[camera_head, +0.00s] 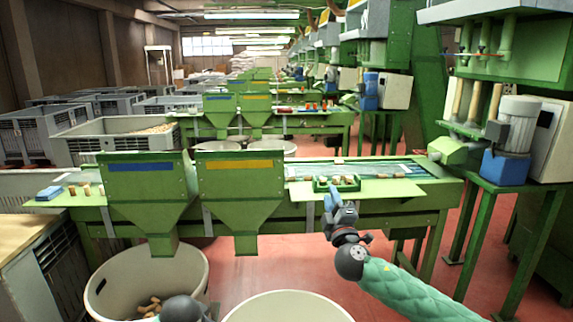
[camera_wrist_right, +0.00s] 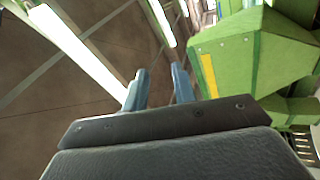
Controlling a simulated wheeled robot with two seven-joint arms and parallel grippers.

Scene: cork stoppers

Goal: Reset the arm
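My right gripper (camera_head: 331,200) is raised in front of the green table, with its blue fingers pointing up near the front edge. It looks empty. In the right wrist view, its two blue fingers (camera_wrist_right: 160,88) stand apart with nothing between them. My right arm comes in from the lower right in a green quilted sleeve. A dark rounded part of my left arm (camera_head: 182,309) shows at the bottom edge, but no left fingers can be seen. A green tray with corks (camera_head: 338,184) stands on the table just behind the right gripper.
Two green hoppers, one blue-striped (camera_head: 150,185) and one yellow-striped (camera_head: 238,185), stand left of the right gripper. A white bin with corks (camera_head: 105,285) and another white bin (camera_head: 288,308) are below. Machines (camera_head: 515,130) stand at the right. Red floor shows around my right arm.

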